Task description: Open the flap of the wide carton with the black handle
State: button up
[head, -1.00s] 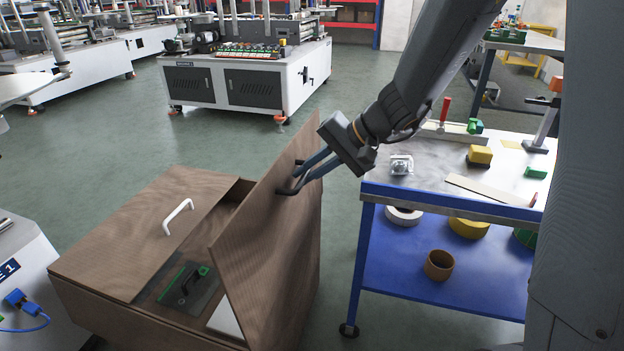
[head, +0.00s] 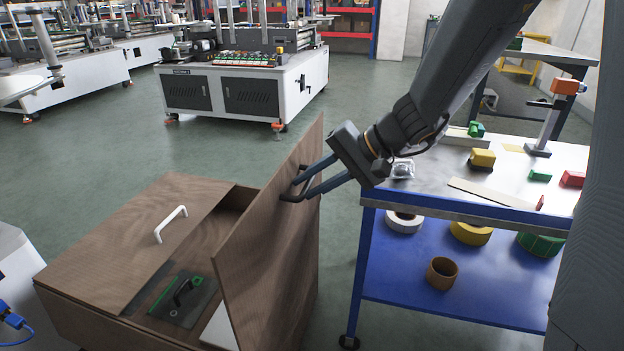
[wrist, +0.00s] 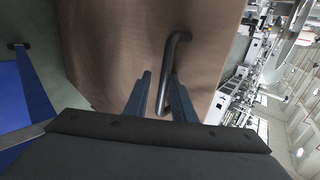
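The wide brown carton (head: 100,268) stands at lower left in the head view. Its flap (head: 262,245) with the black handle (head: 298,186) is raised steeply on the right side. The flap (wrist: 120,45) and handle (wrist: 170,70) also fill the middle of the wrist view. My gripper (head: 308,182) is at the handle, its two fingers apart on either side of the bar. In the wrist view my gripper (wrist: 160,78) shows a gap between the fingers, with the bar passing through it.
The carton's other flap, with a white handle (head: 171,224), lies flat. Inside is a dark plate with a green-edged part (head: 183,294). A blue trolley (head: 440,260) with blocks and tape rolls stands close on the right. Floor behind the carton is clear.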

jog(key=p+v, duration=0.1)
jog(key=v, duration=0.7)
jog(key=shift+w, duration=0.15)
jog(key=s+f+n+g+h, duration=0.3)
jog(key=s+n+h, duration=0.5)
jog(key=s, duration=1.3)
jog(key=d+r+m+h+p, duration=0.1)
jog(key=d+r+m+p, duration=0.3)
jog(key=d+r+p, duration=0.5)
jog(key=d+p, duration=0.1)
jog(key=p, duration=0.8)
jog(key=shift+r, duration=0.2)
